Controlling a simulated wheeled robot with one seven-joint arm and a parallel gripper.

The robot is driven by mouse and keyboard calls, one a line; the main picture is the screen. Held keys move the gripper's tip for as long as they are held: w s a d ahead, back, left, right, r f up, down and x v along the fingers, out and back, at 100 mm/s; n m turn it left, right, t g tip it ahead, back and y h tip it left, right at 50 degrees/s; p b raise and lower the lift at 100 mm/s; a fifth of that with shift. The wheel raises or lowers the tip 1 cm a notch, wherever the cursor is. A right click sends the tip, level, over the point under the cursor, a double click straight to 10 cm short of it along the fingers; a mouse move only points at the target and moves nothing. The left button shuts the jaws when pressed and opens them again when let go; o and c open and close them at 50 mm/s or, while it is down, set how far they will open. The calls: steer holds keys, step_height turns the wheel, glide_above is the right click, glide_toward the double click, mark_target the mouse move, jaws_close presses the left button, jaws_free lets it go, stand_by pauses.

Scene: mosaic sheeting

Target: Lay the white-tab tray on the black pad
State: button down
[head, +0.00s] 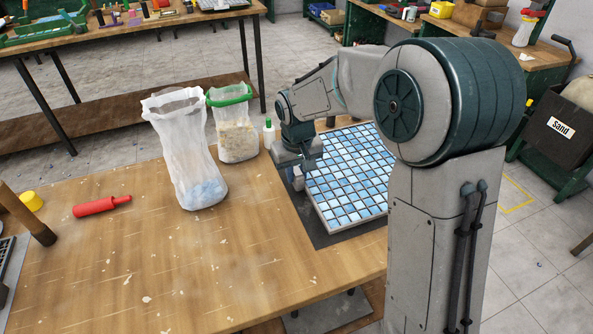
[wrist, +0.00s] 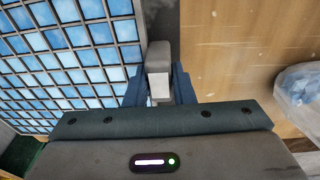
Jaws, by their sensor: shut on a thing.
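The white-tab tray (head: 349,184) is a grey grid frame filled with blue and white square tiles. It is over the black pad (head: 318,229), which shows along the tray's left and front sides. I cannot tell whether the tray's underside touches the pad. My gripper (head: 297,172) is at the tray's left edge, shut on its white tab (wrist: 160,88). In the wrist view, the tiled tray (wrist: 72,62) fills the left side, beside my gripper (wrist: 160,92). My arm hides the tray's right part in the head view.
A clear bag with blue pieces (head: 187,150) stands left of the pad. A green-rimmed bag (head: 234,130) and a small green-capped bottle (head: 269,133) stand behind. A red-handled tool (head: 101,207) lies far left. The wooden tabletop (head: 190,270) in front is mostly clear.

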steer(key=shift+f+b, duration=0.85)
steer(key=shift+f, duration=0.2)
stand_by(0.6)
steer(key=c, duration=1.1)
jaws_free()
steer(key=shift+c, duration=0.2)
steer(key=shift+s+f, duration=0.1)
steer(key=shift+f, duration=0.05)
step_height(320, 180, up, 14)
steer(key=s, duration=0.1)
steer(key=shift+s+p, duration=0.3)
steer(key=shift+p, duration=0.05)
steer(key=s+d+f+m+p, duration=0.1)
steer(key=s+d+m, duration=0.1)
steer(key=s+d, duration=0.6)
steer(key=s+d+m+t+p, duration=0.1)
steer(key=s+d+m+p, duration=0.1)
steer(key=s+d, duration=0.6)
steer(key=s, duration=0.4)
steer(key=shift+s+d+f+m, duration=0.3)
steer(key=shift+s+f+m, duration=0.05)
steer(key=shift+s+m, duration=0.05)
